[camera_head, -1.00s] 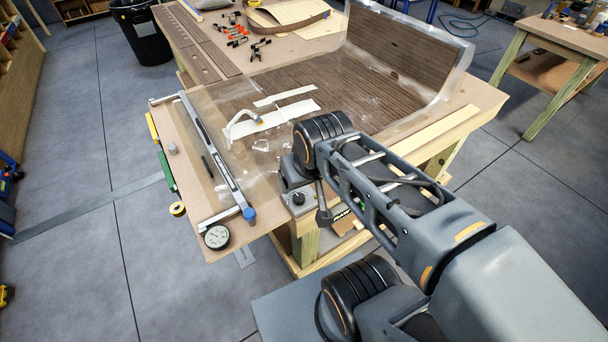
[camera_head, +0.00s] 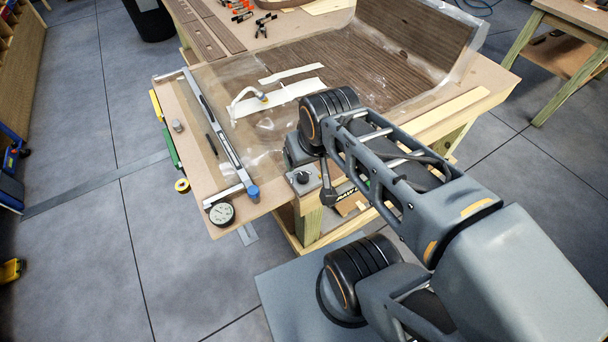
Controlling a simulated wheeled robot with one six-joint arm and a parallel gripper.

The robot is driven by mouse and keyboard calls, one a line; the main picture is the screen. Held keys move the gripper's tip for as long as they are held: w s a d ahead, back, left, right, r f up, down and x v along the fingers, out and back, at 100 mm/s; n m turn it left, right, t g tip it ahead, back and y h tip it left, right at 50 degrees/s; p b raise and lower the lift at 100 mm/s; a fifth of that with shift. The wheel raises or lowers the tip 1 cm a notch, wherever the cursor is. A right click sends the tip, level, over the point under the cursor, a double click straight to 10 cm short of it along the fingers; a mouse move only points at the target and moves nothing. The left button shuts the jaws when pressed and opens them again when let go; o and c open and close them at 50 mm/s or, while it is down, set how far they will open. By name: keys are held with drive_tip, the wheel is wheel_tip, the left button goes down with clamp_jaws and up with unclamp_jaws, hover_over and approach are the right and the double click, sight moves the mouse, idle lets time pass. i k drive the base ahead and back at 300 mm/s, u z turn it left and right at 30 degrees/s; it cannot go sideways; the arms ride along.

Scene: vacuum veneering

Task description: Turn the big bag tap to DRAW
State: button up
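A grey block with a black round knob (camera_head: 303,178) sits at the table's front edge, just below my wrist. A black lever with a rounded end (camera_head: 327,195) hangs beside it; I cannot tell whether either one is the big bag tap, and no DRAW marking is readable. A round dial gauge (camera_head: 221,214) lies at the near left table corner. My arm reaches over the front edge from the right.
A long metal bar with a blue end (camera_head: 220,135) lies along the table's left side. A curved dark wood panel (camera_head: 415,45) stands at the back right. Clamps (camera_head: 262,25) lie at the back.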

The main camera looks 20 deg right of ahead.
sight(303, 177)
drive_tip(key=z, duration=1.15)
drive_tip(key=k, duration=0.35)
drive_tip(key=u, duration=1.2)
